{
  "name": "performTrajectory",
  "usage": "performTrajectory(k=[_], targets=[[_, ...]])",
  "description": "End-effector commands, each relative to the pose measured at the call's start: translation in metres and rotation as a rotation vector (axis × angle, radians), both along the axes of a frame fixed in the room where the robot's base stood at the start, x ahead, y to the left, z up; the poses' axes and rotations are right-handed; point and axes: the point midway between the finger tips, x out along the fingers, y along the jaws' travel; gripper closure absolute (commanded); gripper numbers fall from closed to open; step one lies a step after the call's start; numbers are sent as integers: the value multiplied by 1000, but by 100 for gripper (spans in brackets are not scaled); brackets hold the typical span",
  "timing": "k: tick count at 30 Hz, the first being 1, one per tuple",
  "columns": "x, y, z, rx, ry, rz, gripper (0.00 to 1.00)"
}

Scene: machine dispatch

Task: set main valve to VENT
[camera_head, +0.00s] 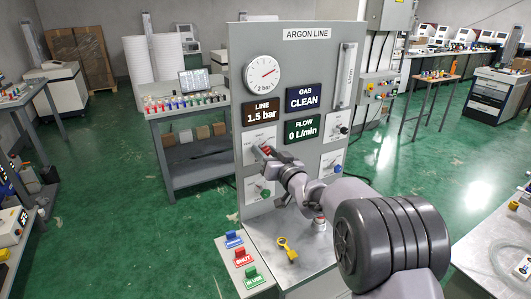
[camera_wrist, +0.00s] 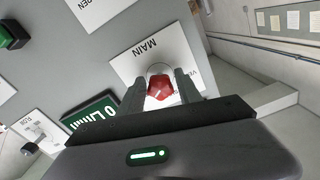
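The main valve is a red knob (camera_wrist: 160,88) on a white plate marked MAIN (camera_wrist: 145,60) in the wrist view. A partly covered label starting "VE" shows at the plate's right edge. My gripper (camera_wrist: 161,86) has one finger on each side of the knob, and the knob fills the gap. I cannot tell if the fingers press on it. In the head view, my gripper (camera_head: 268,153) is at the left of the ARGON LINE panel (camera_head: 305,50), with red showing at its fingertips. The knob's pointer direction is unclear.
The panel bears a gauge (camera_head: 263,74), a LINE 1.5 bar sign (camera_head: 262,114), a GAS CLEAN sign (camera_head: 304,98) and a FLOW 0 L/min sign (camera_head: 301,131). A green knob (camera_head: 265,193) sits below my gripper. A yellow key-like item (camera_head: 287,248) and coloured labelled blocks (camera_head: 243,257) lie in front.

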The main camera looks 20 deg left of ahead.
Motion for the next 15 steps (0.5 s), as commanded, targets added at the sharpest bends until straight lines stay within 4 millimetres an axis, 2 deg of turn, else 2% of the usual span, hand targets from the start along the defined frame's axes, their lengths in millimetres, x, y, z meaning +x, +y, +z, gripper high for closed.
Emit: performTrajectory(k=[1,5,6,15], targets=[[0,0,0,0,0,0,71],[0,0,0,0,0,0,97],[0,0,0,0,0,0,100],[0,0,-1,-21,-26,0,100]])
